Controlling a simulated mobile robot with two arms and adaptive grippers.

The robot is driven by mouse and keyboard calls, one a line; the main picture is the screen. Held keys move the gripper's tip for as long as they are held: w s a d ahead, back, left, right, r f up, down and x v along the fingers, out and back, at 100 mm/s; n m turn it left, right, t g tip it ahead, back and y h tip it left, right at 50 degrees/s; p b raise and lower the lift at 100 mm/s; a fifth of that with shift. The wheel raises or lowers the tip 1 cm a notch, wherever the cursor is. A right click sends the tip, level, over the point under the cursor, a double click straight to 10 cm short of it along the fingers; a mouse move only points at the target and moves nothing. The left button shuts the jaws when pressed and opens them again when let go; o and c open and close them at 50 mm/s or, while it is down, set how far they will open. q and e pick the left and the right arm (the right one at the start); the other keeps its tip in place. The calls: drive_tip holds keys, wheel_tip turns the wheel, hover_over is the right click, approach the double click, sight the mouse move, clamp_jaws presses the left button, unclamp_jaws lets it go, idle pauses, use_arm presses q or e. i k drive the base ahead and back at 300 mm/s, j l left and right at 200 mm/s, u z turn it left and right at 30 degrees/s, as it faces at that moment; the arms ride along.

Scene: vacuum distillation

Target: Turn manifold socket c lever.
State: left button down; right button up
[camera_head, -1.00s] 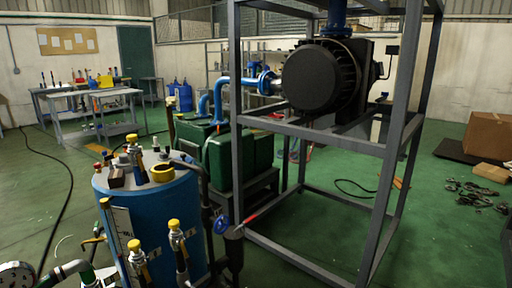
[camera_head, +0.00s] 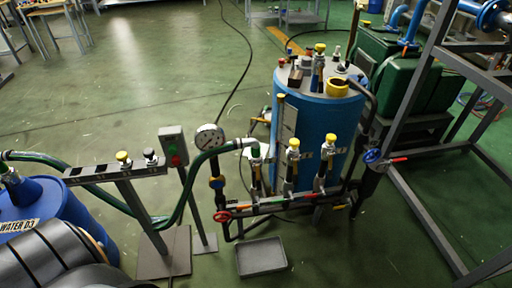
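The manifold (camera_head: 290,204) is a low dark pipe in front of the blue tank (camera_head: 312,112), near the middle of the head view. No label shows which is socket c. Neither of my grippers is in view.
A grey tray (camera_head: 262,257) lies on the floor in front. A blue water drum (camera_head: 62,205) is at left, a steel frame (camera_head: 425,215) at right.

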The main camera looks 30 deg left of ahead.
sight(258, 187)
drive_tip(key=u, duration=0.95)
drive_tip(key=j, duration=0.25)
